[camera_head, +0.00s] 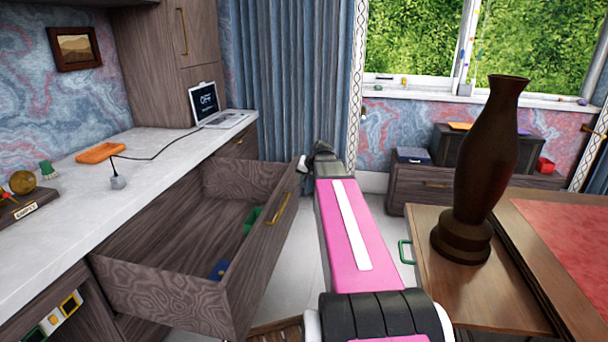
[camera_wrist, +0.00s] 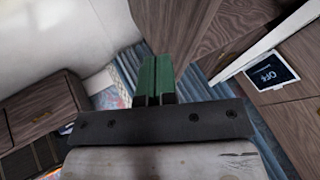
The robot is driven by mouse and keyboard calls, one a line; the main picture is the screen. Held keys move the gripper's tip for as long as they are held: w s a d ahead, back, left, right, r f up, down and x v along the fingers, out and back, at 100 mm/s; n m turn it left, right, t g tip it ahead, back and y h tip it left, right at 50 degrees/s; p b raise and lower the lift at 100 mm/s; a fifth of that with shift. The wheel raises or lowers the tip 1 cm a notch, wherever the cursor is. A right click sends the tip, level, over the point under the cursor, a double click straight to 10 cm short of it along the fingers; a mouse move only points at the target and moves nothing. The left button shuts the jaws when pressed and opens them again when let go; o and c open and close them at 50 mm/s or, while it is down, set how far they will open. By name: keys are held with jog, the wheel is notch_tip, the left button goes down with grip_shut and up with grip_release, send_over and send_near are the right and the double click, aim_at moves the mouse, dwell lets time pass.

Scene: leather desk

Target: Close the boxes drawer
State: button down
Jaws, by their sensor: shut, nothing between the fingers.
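The wooden drawer (camera_head: 255,275) under the white counter is pulled far out. Its front has a gold handle (camera_head: 278,209). A green box (camera_head: 252,218) and a blue box (camera_head: 220,270) lie inside. My gripper (camera_head: 303,164) is at the far upper corner of the drawer front, at the end of my pink arm; it is small and partly hidden there. In the wrist view its green fingers (camera_wrist: 155,72) are together and empty, beside a wooden panel (camera_wrist: 170,22) that looks like the drawer front. I cannot tell whether they touch it.
The white counter (camera_head: 65,225) holds a laptop (camera_head: 213,106), an orange item (camera_head: 101,152) and small objects. A wooden desk (camera_head: 425,275) with a dark vase (camera_head: 488,150) stands close to the right of my arm. Pale floor shows between drawer and desk.

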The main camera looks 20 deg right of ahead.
aim_at(285, 187)
jog(key=shift+w+a+f, duration=1.1)
jog(key=shift+w+a, duration=0.1)
jog(key=shift+w, duration=0.05)
jog(key=shift+w+a+f, duration=1.05)
jog(key=shift+w+a, duration=0.1)
jog(key=shift+w, duration=0.1)
jog(key=w+a, duration=0.7)
jog(key=a, duration=0.5)
jog(key=w+a, duration=0.7)
jog(key=a, duration=0.6)
jog(key=w+a, duration=0.7)
jog(key=a, duration=0.5)
jog(key=shift+w+a, duration=0.4)
jog(key=shift+d, duration=0.1)
